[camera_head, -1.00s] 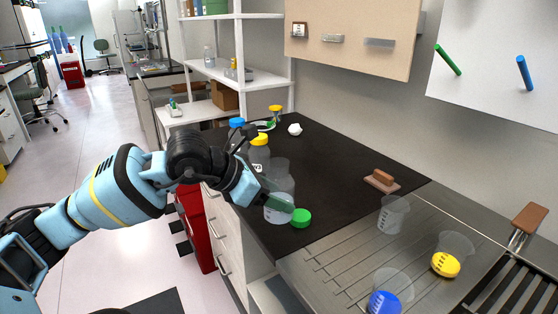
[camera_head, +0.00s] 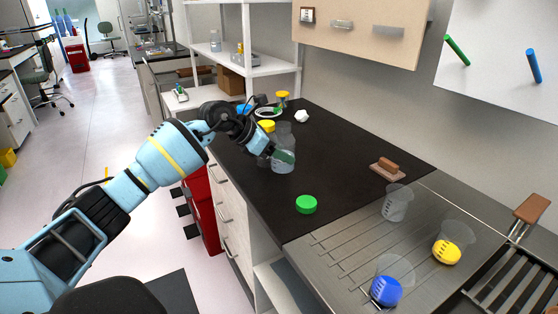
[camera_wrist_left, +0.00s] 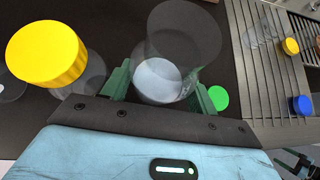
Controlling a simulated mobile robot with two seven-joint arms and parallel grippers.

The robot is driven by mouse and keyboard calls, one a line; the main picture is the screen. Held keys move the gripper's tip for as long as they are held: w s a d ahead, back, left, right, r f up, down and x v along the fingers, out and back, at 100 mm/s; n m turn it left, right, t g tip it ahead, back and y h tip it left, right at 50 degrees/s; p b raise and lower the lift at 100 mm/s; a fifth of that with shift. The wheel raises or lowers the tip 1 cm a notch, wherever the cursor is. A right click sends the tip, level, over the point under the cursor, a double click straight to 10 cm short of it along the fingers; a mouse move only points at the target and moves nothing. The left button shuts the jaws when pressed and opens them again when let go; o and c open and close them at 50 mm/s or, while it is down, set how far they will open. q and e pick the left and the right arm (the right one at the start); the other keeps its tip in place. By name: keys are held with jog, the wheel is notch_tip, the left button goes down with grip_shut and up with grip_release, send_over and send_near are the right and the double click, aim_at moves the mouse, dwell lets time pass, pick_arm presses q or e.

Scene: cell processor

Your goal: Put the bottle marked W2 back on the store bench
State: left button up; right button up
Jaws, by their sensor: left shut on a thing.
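My left gripper (camera_head: 280,155) is shut on a clear, uncapped bottle (camera_head: 283,165) at the dark bench top's left edge. In the left wrist view, this clear bottle (camera_wrist_left: 185,45) stands between the green fingers, with something pale low in it. I read no mark on it. A yellow-capped bottle (camera_head: 266,127) stands close behind the gripper, partly hidden; its yellow cap (camera_wrist_left: 48,55) is large at the left of the wrist view. No W2 mark is legible. A green cap (camera_head: 306,204) lies on the bench, apart from the held bottle.
A blue cap (camera_head: 243,108) shows behind my arm. A brown-handled block (camera_head: 387,169) lies on the bench's right side. The steel drainer (camera_head: 345,245) holds clear cups, some with blue or yellow. White shelves (camera_head: 260,62) stand behind. The bench middle is clear.

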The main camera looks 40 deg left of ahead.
aim_at(279, 161)
pick_arm(q)
jog(key=shift+w+a, duration=0.15)
jog(key=shift+f, duration=1.75)
jog(key=shift+f, duration=0.1)
jog(key=o, duration=1.1)
jog(key=shift+r, duration=0.2)
jog(key=b+v, duration=0.1)
jog(key=v, duration=1.1)
